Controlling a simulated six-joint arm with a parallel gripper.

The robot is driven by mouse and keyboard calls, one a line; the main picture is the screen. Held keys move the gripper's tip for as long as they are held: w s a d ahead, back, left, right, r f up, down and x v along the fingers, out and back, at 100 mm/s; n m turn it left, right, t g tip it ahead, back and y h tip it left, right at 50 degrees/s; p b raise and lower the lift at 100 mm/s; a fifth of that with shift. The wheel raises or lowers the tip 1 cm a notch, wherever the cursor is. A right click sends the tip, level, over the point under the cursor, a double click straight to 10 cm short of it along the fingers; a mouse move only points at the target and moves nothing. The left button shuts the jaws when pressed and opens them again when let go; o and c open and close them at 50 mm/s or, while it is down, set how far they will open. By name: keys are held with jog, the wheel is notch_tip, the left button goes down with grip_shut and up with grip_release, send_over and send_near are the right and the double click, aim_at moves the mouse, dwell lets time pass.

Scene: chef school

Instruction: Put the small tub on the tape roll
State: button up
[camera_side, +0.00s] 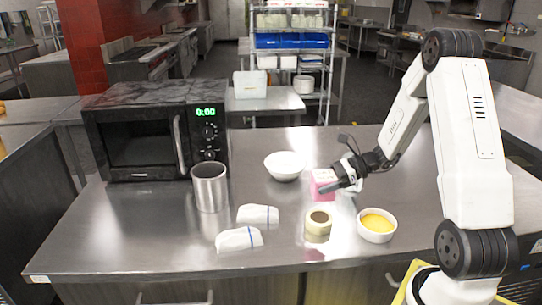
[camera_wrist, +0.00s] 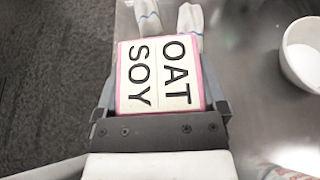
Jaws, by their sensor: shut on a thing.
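The small tub (camera_side: 323,183) is a pink, box-like container with a pale top. In the wrist view the tub (camera_wrist: 160,75) fills the space between my fingers, its white top lettered SOY and OAT. My gripper (camera_side: 343,181) is shut on it. The tub appears held above the counter, with a pink reflection well below it. The tape roll (camera_side: 318,224) is a short pale-yellow ring lying flat on the counter, just below the tub in the side view. The tape roll does not show in the wrist view, and the tub may hide it.
A white dish with yellow contents (camera_side: 377,224) stands right of the tape roll. Two folded white cloths (camera_side: 258,214) lie to its left. A white bowl (camera_side: 285,166), a metal cylinder (camera_side: 210,187) and a black microwave (camera_side: 150,135) stand farther back. The front counter is mostly clear.

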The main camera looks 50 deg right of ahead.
jog(key=shift+f, duration=1.75)
jog(key=shift+f, duration=1.75)
jog(key=shift+f, duration=0.15)
jog(key=o, duration=1.1)
jog(key=shift+v, duration=3.75)
